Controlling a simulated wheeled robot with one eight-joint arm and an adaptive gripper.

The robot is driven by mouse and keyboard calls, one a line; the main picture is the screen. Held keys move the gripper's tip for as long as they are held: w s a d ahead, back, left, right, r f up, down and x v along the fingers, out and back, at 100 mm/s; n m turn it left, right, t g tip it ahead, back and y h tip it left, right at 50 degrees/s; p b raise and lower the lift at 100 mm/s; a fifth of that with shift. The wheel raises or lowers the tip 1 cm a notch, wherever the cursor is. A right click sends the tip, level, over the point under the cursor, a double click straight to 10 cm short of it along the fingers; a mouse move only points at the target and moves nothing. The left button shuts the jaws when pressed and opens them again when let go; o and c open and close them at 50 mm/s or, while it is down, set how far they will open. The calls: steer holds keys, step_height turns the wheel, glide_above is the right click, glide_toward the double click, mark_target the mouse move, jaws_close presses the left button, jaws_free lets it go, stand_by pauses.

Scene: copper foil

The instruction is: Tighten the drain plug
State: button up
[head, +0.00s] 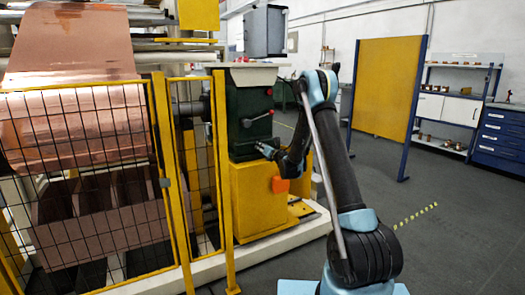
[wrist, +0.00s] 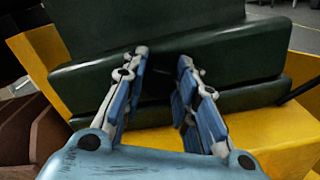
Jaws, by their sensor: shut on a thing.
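The drain plug cannot be made out clearly; the dark space between my fingertips hides it. My gripper (head: 264,151) is at the lower front of the green gearbox housing (head: 247,112), just above the yellow base (head: 255,205). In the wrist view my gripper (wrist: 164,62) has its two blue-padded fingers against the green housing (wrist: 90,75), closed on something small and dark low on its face. The fingers stand apart by the width of that thing.
Levers with red knobs (head: 269,91) stick out of the housing above my gripper. An orange box (head: 280,185) is at the yellow base. A yellow-framed mesh guard (head: 85,170) stands at left. Floor at right is open, up to a yellow panel (head: 383,88).

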steer(key=m, duration=0.4)
steer(key=shift+w+d+f, duration=0.1)
steer(key=shift+w+d, duration=0.2)
steer(key=shift+d, duration=0.05)
steer(key=m, duration=0.3)
steer(key=shift+f+m, duration=0.1)
steer(key=shift+m, duration=0.3)
steer(key=m, duration=0.4)
steer(key=shift+d+f, duration=0.1)
steer(key=shift+f, duration=0.05)
steer(key=shift+f+m, duration=0.1)
steer(key=shift+m, duration=1.5)
steer(key=shift+s, duration=0.1)
steer(key=o, duration=1)
steer(key=shift+o, duration=0.2)
steer(key=shift+a, duration=0.2)
